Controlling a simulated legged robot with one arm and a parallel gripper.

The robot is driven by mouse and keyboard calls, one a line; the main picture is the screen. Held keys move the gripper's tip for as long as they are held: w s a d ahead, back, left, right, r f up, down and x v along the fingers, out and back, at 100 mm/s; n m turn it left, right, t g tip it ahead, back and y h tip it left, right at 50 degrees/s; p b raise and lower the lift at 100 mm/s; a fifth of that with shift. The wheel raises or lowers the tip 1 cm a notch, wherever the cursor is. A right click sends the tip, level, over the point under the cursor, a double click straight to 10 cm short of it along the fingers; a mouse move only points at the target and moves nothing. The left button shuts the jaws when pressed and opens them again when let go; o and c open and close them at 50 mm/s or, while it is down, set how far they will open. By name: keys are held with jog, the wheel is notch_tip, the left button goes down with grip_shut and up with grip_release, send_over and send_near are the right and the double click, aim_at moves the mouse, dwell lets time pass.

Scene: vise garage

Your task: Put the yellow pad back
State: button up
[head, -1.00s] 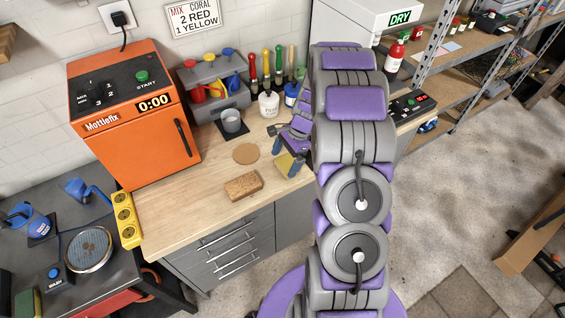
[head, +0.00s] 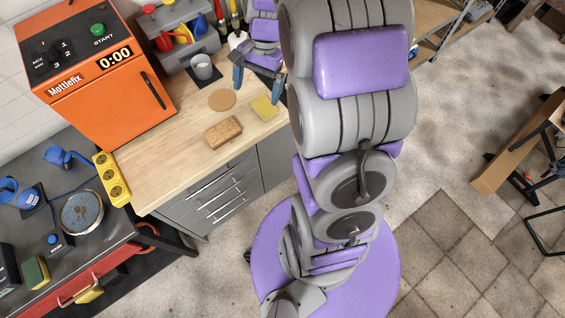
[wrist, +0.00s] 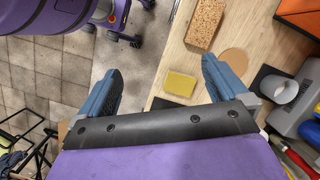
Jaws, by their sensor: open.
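The yellow pad (head: 264,107) lies flat on the wooden benchtop near its right front edge, right of the cork coaster (head: 222,99) and the speckled brown block (head: 223,132). It also shows in the wrist view (wrist: 180,83), between the finger lines but apart from them. My gripper (head: 258,82) is open and empty, just behind and above the pad in the head view. In the wrist view its two blue fingers (wrist: 161,72) are spread wide, with the right one over the bench and the left one over the floor.
A grey cup (head: 203,68) stands on a dark mat behind the coaster. A grey caddy (head: 175,35) with coloured scoops and the orange machine (head: 105,80) stand behind. A dark patch (wrist: 164,103) shows beside the pad.

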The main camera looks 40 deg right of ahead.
jog(key=s+a+r+n+h, duration=0.1)
jog(key=s+a+r+n, duration=0.1)
jog(key=s, duration=0.6)
jog(key=s+a+r+n+h, duration=0.1)
jog(key=s+a+r+n, duration=0.1)
jog(key=s+a+n, duration=0.2)
jog(key=s+a+r+n+h, duration=0.1)
jog(key=s+n, duration=0.4)
jog(key=s, duration=0.7)
jog(key=shift+s+a+r+n+g, duration=0.35)
jog(key=shift+a+r+n, duration=0.1)
jog(key=shift+a, duration=0.9)
jog(key=shift+c, duration=0.3)
